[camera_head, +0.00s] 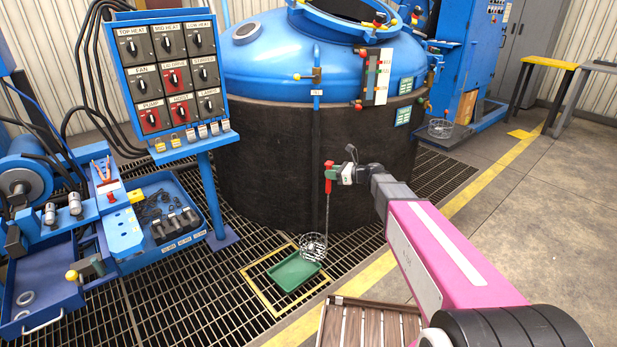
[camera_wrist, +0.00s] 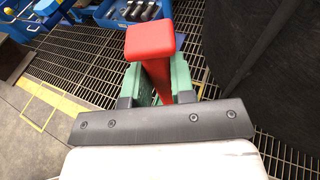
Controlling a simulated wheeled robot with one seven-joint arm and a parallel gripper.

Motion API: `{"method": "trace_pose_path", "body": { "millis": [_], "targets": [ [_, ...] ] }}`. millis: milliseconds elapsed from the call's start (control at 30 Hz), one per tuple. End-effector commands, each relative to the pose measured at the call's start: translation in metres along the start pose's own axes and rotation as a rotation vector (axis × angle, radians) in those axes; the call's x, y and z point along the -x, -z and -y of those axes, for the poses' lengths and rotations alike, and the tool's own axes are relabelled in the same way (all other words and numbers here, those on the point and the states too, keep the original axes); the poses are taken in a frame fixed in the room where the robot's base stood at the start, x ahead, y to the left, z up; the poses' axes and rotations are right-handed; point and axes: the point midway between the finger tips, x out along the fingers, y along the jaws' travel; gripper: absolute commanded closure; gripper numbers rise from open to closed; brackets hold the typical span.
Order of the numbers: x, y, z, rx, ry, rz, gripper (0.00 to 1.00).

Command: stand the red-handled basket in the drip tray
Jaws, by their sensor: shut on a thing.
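My gripper (camera_head: 335,174) is shut on the red handle (camera_head: 328,187) of the wire basket (camera_head: 314,246). The basket hangs upright on a thin rod below the handle. It holds small metal pieces. In the head view it overlaps the upper right edge of the green drip tray (camera_head: 292,274); I cannot tell its height above it. The drip tray lies on the floor grating inside a yellow outline. In the wrist view the red handle (camera_wrist: 155,50) stands between the green jaw pads (camera_wrist: 181,78); the basket and drip tray are hidden there.
A large blue-topped furnace (camera_head: 320,150) stands behind the basket. A blue control panel (camera_head: 172,75) and a blue bench with drawers (camera_head: 165,215) are at left. A slatted wooden platform (camera_head: 368,325) lies in front. Another wire basket (camera_head: 440,128) is at back right.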

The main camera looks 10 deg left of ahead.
Motion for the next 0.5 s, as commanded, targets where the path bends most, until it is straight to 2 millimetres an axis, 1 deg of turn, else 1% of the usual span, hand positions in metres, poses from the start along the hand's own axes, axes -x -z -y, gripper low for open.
{"method": "trace_pose_path", "body": {
  "millis": [33, 100, 200, 333, 400, 500],
  "targets": [
    [-0.021, 0.002, 0.001, 0.002, -0.018, 0.004, 1.0],
    [-0.041, 0.004, -0.002, 0.007, -0.037, 0.005, 1.0],
    [-0.066, 0.006, -0.007, 0.012, -0.059, 0.006, 1.0],
    [-0.087, 0.008, -0.012, 0.016, -0.079, 0.008, 1.0],
    [-0.094, 0.009, -0.014, 0.017, -0.085, 0.009, 1.0],
    [-0.099, 0.011, -0.015, 0.018, -0.089, 0.009, 1.0]
  ]
}}
